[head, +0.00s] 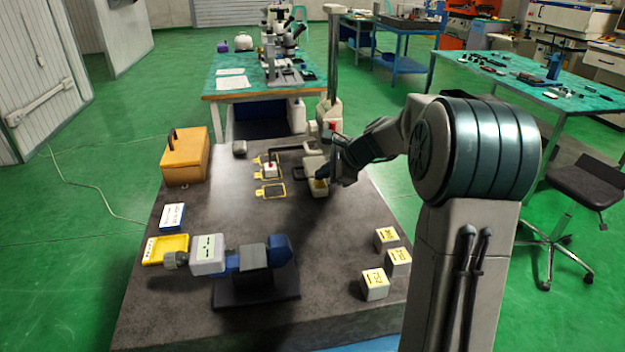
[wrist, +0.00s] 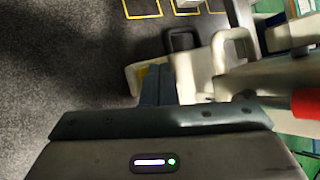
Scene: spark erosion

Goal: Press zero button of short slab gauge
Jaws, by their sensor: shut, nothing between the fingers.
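My gripper (head: 322,174) is shut and empty, low over the back right part of the dark table. In the wrist view its dark fingers (wrist: 160,86) reach down beside a pale block with yellow on it (wrist: 136,76). The same pale block with a yellow top (head: 319,189) shows just below the fingertips in the head view. Whether they touch it I cannot tell. I cannot tell for certain which thing is the short slab gauge, and the fingers and arm hide part of this area. No zero button can be made out.
Dark and pale handles (wrist: 236,44) rise close to the fingers. An orange box (head: 185,158), a blue micrometer on a stand (head: 255,262) and white-yellow cubes (head: 374,285) stand farther off. The table's middle is clear.

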